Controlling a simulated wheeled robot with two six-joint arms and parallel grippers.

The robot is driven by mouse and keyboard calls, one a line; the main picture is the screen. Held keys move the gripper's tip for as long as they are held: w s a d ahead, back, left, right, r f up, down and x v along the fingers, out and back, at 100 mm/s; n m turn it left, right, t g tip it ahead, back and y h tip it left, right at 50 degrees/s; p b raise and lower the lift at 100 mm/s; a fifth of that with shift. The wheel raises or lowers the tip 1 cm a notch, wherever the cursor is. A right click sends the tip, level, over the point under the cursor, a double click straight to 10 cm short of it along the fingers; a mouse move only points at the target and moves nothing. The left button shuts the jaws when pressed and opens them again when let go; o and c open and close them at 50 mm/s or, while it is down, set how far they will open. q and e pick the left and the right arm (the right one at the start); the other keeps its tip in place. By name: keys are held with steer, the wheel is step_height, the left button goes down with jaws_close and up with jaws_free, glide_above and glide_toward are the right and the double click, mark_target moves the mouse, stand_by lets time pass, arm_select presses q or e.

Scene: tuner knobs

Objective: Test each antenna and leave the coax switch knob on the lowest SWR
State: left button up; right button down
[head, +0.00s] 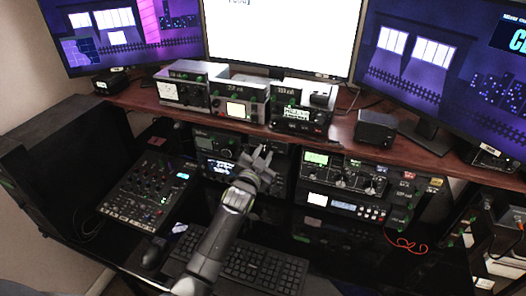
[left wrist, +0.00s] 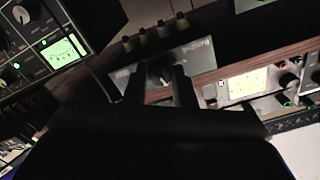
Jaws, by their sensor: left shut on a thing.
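The coax switch shows in the left wrist view as a small panel (left wrist: 205,52) with a dark knob (left wrist: 160,72). My left gripper (left wrist: 154,80) has its two dark fingers on either side of this knob and is shut on it. In the head view my left gripper (head: 258,162) reaches up to just under the wooden shelf and hides most of the switch. A warm-lit meter (head: 236,109) stands on the shelf above; it also shows in the left wrist view (left wrist: 247,82), too small to read. My right gripper is not in view.
A tuner with a green-lit meter (head: 317,158) and knobs stands right of my gripper. Radios (head: 215,168) sit close on the left. The shelf edge (head: 142,102) runs above. A keyboard (head: 265,265) and a mixer (head: 145,195) lie below.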

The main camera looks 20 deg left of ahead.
arm_select(q)
steer(key=shift+m+p, duration=0.55)
steer(key=shift+m, duration=0.55)
steer(key=o, duration=1)
